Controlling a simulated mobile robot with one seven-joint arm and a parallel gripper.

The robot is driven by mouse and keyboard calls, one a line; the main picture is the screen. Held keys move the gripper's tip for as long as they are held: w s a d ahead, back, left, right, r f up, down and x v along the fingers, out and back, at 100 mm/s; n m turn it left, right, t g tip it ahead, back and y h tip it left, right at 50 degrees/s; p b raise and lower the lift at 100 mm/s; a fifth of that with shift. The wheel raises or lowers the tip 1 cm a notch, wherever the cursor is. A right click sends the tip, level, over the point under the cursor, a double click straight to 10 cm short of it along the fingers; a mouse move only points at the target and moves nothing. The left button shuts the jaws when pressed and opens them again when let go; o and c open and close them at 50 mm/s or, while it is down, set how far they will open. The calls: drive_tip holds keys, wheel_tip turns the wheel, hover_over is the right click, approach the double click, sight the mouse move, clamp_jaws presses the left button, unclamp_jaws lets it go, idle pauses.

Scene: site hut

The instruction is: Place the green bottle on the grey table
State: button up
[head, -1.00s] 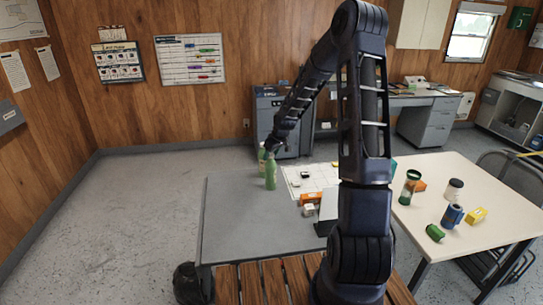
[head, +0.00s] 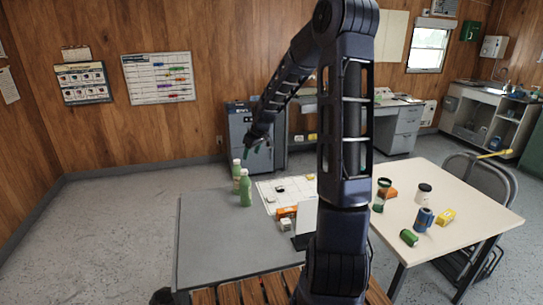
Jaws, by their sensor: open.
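Two green bottles with pale caps are near the far edge of the grey table (head: 215,245). The nearer green bottle (head: 246,190) stands upright on the tabletop. The other green bottle (head: 236,168) is just behind it and partly hidden, so its base cannot be seen clearly. My gripper (head: 257,150) is small in the head view, open and empty, above and slightly right of the bottles, apart from them.
A white sheet (head: 268,188), an orange box (head: 287,212) and a white panel (head: 307,215) are right of the bottles. A cream table (head: 455,190) at right holds a blue can (head: 424,219) and several small items. The grey table's left part is clear.

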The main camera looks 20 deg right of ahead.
drive_tip(key=s+d+r+m+h, duration=0.1)
drive_tip(key=s+d+r+m, duration=0.1)
drive_tip(key=s+r, duration=0.6)
drive_tip(key=s+d+r+m+h, duration=0.1)
drive_tip(key=s+r, duration=0.4)
drive_tip(key=s, duration=0.6)
drive_tip(key=s+d+r+m, duration=0.1)
drive_tip(key=s+d+m, duration=0.1)
drive_tip(key=s, duration=0.7)
drive_tip(key=s+d+r+m+t, duration=0.1)
drive_tip(key=s+d+r+m, duration=0.1)
drive_tip(key=s, duration=0.8)
drive_tip(key=shift+r, duration=0.2)
